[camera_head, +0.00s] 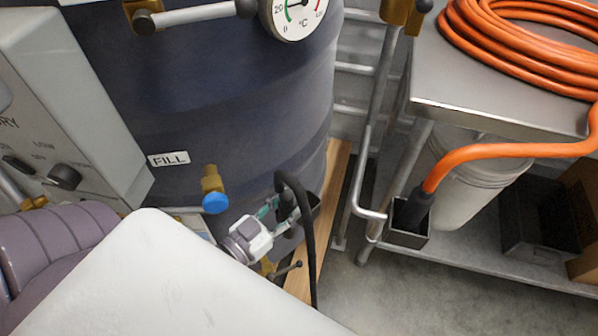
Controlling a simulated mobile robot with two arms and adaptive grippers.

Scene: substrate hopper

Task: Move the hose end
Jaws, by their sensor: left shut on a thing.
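My left gripper (282,212) is in the lower middle of the head view, in front of the dark blue tank (240,90). Its fingers are shut on the black end of a black hose (303,200). The hose arches over at the top and hangs down to the right of the gripper. A small dark holder (313,205) is just behind the hose end; I cannot tell whether the end sits in it. An orange hose (510,150) runs from a coil to a dark end (412,208) standing in another dark holder (408,238) at the right. My right gripper is not in view.
A brass valve with a blue cap (215,202) sticks out left of the gripper, below a FILL label (169,159). A steel table (480,85) with a lower shelf and a white bucket (465,180) stands at the right. Bare floor (400,295) shows below the shelf.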

